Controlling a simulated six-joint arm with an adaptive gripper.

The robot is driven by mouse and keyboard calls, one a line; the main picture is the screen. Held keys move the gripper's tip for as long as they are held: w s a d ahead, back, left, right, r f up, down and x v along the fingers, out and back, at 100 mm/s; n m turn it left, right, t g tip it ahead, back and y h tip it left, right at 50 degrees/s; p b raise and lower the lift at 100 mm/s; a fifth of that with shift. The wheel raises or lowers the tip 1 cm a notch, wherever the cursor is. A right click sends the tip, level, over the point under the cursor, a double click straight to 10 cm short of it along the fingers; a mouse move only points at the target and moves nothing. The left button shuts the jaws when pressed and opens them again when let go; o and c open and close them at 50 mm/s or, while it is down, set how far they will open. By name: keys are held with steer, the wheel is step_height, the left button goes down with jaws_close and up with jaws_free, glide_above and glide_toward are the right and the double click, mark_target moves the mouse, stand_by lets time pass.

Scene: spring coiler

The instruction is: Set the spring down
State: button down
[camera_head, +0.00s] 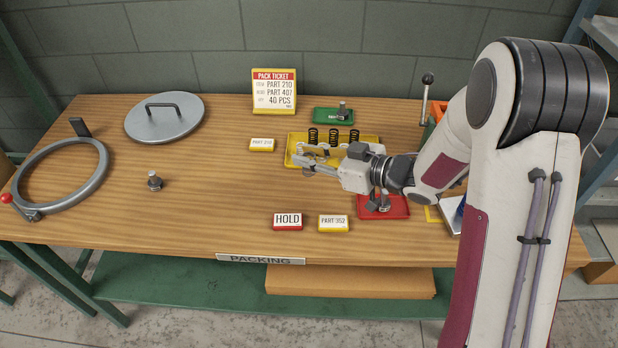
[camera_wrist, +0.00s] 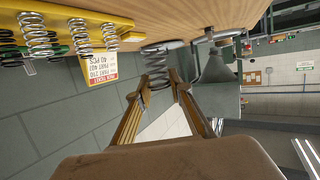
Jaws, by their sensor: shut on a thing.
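In the wrist view, a silver coil spring (camera_wrist: 158,76) is between the two fingertips of my gripper (camera_wrist: 160,86), which is shut on it. In the head view my gripper (camera_head: 306,162) reaches left over the left part of a yellow tray (camera_head: 290,150). The held spring is hard to pick out there. Black springs (camera_head: 333,136) stand in a row at the back of the tray, with silver springs in front, partly hidden by my gripper. The wrist view also shows the tray (camera_wrist: 75,12) with its springs. I cannot tell whether the held spring touches anything.
A red tray (camera_head: 398,208) with metal parts lies under my wrist. A green tray (camera_head: 325,115) and a pack ticket (camera_head: 273,90) stand behind. HOLD (camera_head: 287,221) and PART 352 (camera_head: 333,223) signs stand in front. A round lid (camera_head: 164,119) lies left. The table's middle left is mostly clear.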

steer(key=shift+f, duration=1.45)
steer(key=shift+f, duration=0.1)
steer(key=shift+f, duration=2)
steer(key=shift+f, duration=0.15)
steer(key=c, duration=1.8)
jaws_free()
steer(key=shift+r, duration=0.2)
steer(key=shift+s+d+r, duration=0.2)
steer(key=shift+s+d, duration=0.1)
steer(key=shift+d, duration=0.35)
steer(key=shift+v, duration=5.25)
